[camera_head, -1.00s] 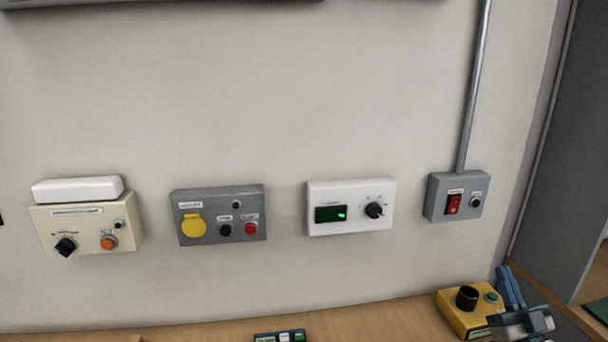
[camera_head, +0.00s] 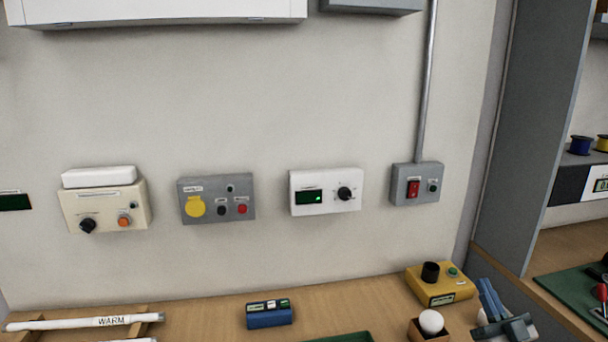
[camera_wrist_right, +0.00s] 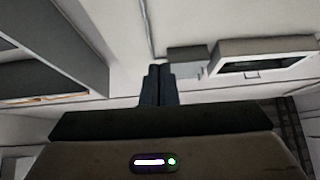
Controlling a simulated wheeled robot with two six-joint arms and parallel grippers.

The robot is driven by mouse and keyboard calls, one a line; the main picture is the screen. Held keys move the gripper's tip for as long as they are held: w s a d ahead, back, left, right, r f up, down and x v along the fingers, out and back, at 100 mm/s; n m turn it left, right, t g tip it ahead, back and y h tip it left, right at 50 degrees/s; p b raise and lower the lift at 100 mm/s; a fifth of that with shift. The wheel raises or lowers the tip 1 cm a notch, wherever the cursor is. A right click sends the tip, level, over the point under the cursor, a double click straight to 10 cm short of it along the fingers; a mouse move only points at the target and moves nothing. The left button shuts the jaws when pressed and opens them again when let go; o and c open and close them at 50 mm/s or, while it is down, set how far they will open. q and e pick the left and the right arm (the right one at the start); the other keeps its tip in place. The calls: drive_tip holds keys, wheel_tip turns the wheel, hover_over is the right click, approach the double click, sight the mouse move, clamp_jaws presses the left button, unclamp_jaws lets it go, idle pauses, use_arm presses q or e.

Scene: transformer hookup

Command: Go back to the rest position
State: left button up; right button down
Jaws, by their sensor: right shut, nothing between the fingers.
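My right gripper (camera_head: 490,298) is at the lower right of the head view, its blue-grey fingers pointing up beside the yellow box with a black knob (camera_head: 441,287). In the right wrist view its two dark fingers (camera_wrist_right: 157,72) are together with nothing between them. The wrist camera faces upper wall units and the ceiling. My left gripper is in neither view.
Wall boxes hang above the bench: beige (camera_head: 104,206), grey with a yellow disc (camera_head: 216,187), white with a display (camera_head: 326,205) and grey with a red switch (camera_head: 417,170). A blue device (camera_head: 269,316) lies on the bench (camera_head: 200,318). A grey partition (camera_head: 530,120) stands right.

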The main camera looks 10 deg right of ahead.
drive_tip(key=s+a+f+n+g+y, duration=0.1)
drive_tip(key=s+a+f+g, duration=0.2)
drive_tip(key=a+f+g, duration=0.35)
drive_tip(key=s+a+f+n+g, duration=0.1)
drive_tip(key=s+a+f+g, duration=0.25)
drive_tip(key=a+f, duration=0.6)
drive_tip(key=s+f+m+g+h, duration=0.1)
drive_tip(key=s+f+g+h, duration=0.1)
drive_tip(key=s+f+g, duration=0.6)
drive_tip(key=s+f+m+g+h, duration=0.2)
drive_tip(key=s+f+g+h, duration=0.15)
drive_tip(key=s, duration=0.85)
drive_tip(key=d+f+g, duration=0.1)
drive_tip(key=d+f, duration=0.1)
drive_tip(key=f, duration=1.2)
drive_tip(key=d+f, duration=0.2)
drive_tip(key=f, duration=1.2)
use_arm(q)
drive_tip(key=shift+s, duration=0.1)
use_arm(e)
drive_tip(key=s+f+g, duration=0.1)
drive_tip(key=s+f, duration=1.6)
drive_tip(key=f, duration=0.3)
drive_tip(key=shift+s+d+f+y, duration=0.35)
drive_tip(key=shift+d, duration=0.1)
